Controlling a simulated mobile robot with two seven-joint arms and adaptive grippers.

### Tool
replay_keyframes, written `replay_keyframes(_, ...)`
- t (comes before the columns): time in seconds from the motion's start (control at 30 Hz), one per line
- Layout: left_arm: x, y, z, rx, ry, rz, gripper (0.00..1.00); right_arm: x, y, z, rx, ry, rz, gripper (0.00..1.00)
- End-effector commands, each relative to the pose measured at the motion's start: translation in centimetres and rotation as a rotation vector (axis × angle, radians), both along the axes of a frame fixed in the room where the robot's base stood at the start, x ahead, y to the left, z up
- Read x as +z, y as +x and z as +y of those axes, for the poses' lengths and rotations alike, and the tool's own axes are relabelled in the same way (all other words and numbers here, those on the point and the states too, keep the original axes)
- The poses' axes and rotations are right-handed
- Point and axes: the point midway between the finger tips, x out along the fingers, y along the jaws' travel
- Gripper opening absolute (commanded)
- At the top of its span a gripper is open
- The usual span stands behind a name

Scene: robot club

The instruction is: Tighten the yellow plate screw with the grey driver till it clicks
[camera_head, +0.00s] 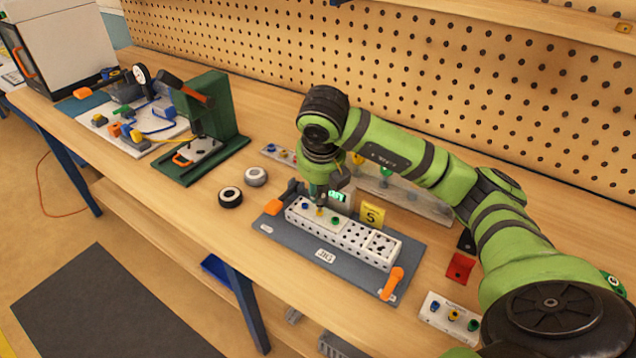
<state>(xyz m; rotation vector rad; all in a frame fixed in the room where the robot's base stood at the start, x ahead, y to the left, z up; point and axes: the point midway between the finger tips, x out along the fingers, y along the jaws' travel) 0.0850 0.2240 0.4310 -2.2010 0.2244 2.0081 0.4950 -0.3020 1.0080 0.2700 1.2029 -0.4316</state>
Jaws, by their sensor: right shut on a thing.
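The white perforated beam (352,238) lies in the jig (290,242) on the workbench. A plate at its left end carries a blue, a yellow and a green screw; the yellow plate screw (319,211) is in the middle. My right gripper (325,184) points down just above that end and is shut on the grey driver (320,196). The driver is mostly hidden by the gripper, and its tip is very near the yellow screw; I cannot tell whether they touch. A small display with green digits (338,196) shows behind the plate. My left gripper is not in view.
An orange clamp handle (392,283) stands at the jig's right end. A yellow S card (372,216) stands behind the beam. A screw block (449,313) lies at front right. Two wheels (231,197) and a green press (210,120) stand to the left.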

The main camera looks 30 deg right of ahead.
Motion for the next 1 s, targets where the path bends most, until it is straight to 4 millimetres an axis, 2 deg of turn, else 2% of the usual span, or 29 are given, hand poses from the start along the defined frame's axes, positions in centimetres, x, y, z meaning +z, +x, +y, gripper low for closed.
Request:
replay_keyframes(0.03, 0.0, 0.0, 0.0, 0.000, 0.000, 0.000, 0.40, -0.2, -0.2, -0.6, -0.011, -0.015, 0.013, 0.42)
replay_keyframes(0.1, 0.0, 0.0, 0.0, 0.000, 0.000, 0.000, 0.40, -0.2, -0.2, -0.6, -0.010, -0.014, 0.013, 0.70)
replay_keyframes(0.17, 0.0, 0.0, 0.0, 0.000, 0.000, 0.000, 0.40, -0.2, -0.2, -0.5, -0.008, -0.014, 0.011, 0.90)
replay_keyframes(0.47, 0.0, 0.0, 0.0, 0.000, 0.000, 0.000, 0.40, -0.1, -0.2, -0.3, -0.003, -0.007, 0.007, 0.90)
replay_keyframes(0.57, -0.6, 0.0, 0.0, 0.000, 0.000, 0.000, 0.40, -0.3, -0.1, -0.4, 0.035, -0.007, 0.007, 0.90)
replay_keyframes(0.7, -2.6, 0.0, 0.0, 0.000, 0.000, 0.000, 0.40, -0.7, -0.1, -0.4, 0.234, -0.009, 0.003, 0.90)
replay_keyframes(1.0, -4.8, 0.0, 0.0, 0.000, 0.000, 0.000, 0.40, -0.3, -0.1, -0.4, 0.693, -0.006, 0.005, 0.90)
